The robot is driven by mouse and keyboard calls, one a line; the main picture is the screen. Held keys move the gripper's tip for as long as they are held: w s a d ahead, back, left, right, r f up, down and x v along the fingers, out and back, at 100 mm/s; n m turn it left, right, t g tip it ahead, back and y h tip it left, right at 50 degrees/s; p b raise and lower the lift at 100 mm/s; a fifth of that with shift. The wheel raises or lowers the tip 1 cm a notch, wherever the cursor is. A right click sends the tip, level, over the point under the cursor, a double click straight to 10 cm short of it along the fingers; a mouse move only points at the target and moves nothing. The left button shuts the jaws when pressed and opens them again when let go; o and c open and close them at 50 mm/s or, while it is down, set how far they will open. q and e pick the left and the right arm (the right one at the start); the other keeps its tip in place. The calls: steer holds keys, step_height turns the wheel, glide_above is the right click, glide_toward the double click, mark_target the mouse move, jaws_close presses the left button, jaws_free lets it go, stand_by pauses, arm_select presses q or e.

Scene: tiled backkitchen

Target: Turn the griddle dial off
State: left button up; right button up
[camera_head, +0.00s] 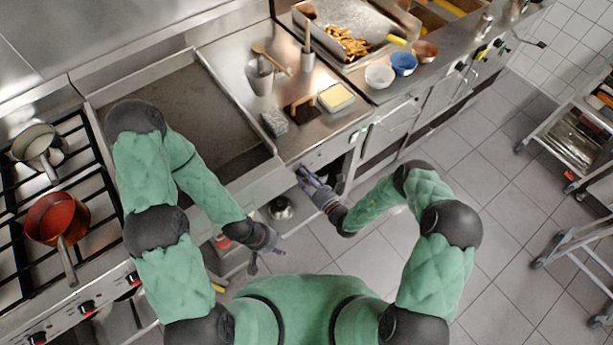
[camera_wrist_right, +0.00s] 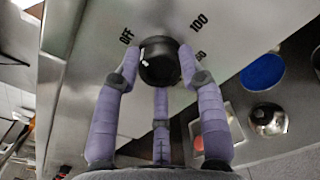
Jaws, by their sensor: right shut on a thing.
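The griddle dial (camera_wrist_right: 160,66) is a round black knob on a steel panel in the right wrist view. A small white mark shows on its left side. OFF is printed at its upper left and 100 at its upper right; another number is partly hidden at its right. My right gripper (camera_head: 304,174) is at the panel front in the head view, where the dial is hidden. In the wrist view its purple fingers are closed around the dial. The griddle (camera_head: 190,98) is a wide grey plate. My left gripper (camera_head: 271,242) hangs in front of it, its opening unclear.
A stove with a copper pan (camera_head: 57,217) and a pale pot (camera_head: 38,143) is at the left. A counter holds a white bowl (camera_head: 379,76), a blue bowl (camera_head: 404,63) and a fries tray (camera_head: 345,35). Wheeled racks (camera_head: 575,145) stand at the right. Tiled floor (camera_head: 480,250) is clear.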

steer(key=shift+w+d+r+n, duration=0.25)
steer(key=shift+w+r+n, duration=0.15)
steer(key=shift+n, duration=0.5)
steer(key=o, duration=1.1)
steer(key=shift+o, duration=0.2)
steer(key=shift+s, duration=0.2)
steer(key=shift+a+f, duration=0.15)
steer(key=v, duration=1.2)
